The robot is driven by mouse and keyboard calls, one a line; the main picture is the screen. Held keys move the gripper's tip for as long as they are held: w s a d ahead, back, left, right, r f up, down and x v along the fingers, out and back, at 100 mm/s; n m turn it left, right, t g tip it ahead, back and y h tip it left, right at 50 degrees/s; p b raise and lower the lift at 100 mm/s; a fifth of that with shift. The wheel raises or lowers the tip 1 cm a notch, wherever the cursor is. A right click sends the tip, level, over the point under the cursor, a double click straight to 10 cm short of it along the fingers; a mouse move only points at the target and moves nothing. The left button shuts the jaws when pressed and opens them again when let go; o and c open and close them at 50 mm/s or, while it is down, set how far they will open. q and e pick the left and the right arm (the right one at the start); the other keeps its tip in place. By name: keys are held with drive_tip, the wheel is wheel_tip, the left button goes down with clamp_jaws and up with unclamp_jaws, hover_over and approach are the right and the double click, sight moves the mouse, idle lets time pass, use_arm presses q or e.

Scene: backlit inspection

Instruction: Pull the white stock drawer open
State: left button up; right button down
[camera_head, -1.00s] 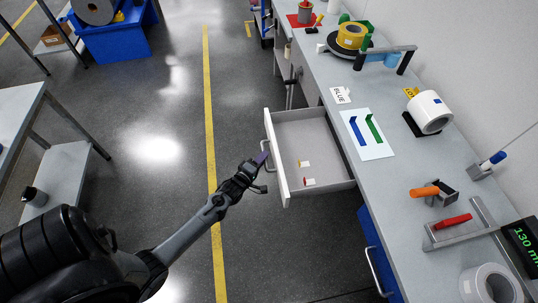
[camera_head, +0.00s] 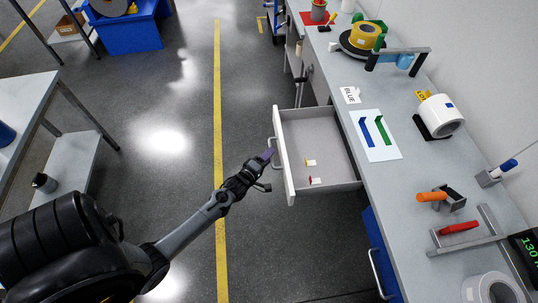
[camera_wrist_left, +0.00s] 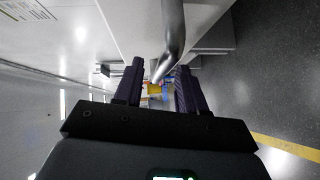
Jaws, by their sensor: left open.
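The white stock drawer (camera_head: 283,160) stands pulled out from the workbench, its grey inside showing. Its metal bar handle (camera_head: 272,148) is on the front face, and it shows large in the left wrist view (camera_wrist_left: 173,38). My left gripper (camera_head: 268,155) is at the handle, in front of the drawer face. In the left wrist view its two dark purple fingers (camera_wrist_left: 158,82) are open, with the handle bar running between them and a gap visible. My right gripper is not in view.
The workbench (camera_head: 375,180) carries tools, tape rolls and a spool. Another table (camera_head: 30,100) is at left. The floor before the drawer is clear.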

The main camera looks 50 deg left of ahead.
use_arm(q)
drive_tip(key=p+v, duration=0.2)
drive_tip(key=v, duration=0.8)
